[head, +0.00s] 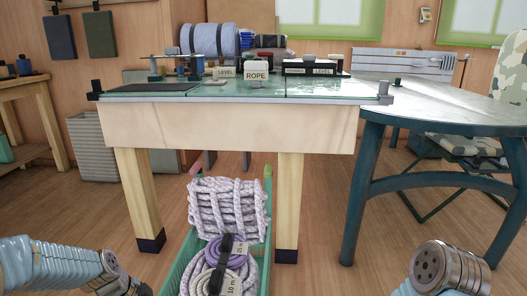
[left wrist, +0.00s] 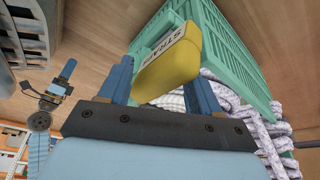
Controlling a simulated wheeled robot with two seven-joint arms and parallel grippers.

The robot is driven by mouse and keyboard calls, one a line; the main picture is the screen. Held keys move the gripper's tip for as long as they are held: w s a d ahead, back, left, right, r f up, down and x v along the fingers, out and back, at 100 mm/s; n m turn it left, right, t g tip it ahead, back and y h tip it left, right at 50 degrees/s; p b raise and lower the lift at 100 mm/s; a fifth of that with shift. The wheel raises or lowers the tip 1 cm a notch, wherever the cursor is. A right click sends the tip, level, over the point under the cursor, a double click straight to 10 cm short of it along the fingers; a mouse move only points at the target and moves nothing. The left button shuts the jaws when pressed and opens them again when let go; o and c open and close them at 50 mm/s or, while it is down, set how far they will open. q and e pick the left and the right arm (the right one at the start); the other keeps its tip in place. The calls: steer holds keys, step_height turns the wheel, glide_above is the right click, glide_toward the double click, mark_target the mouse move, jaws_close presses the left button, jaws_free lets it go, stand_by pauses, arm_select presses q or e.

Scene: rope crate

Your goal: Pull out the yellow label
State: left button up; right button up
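A yellow block-like piece (left wrist: 168,68) with a white label reading "STRA…" shows in the left wrist view, in front of the green crate (left wrist: 180,22). My left gripper (left wrist: 158,82) has its two blue fingers wide apart, with the near end of the yellow piece between them. I cannot tell whether the fingers touch it. The yellow piece is not visible in the head view. There the green crate (head: 178,268) stands on the floor by the table with ropes in it. My right gripper (left wrist: 62,80) seems to show small and far off in the left wrist view, its opening unclear.
A pale rope bundle (head: 228,205) and coiled ropes (head: 222,270) fill the crate. A round blue-legged table (head: 440,112) is at right.

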arm_select(q)
jaws_close()
steer(key=shift+r, duration=0.4)
steer(key=shift+o, duration=1.5)
jaws_free()
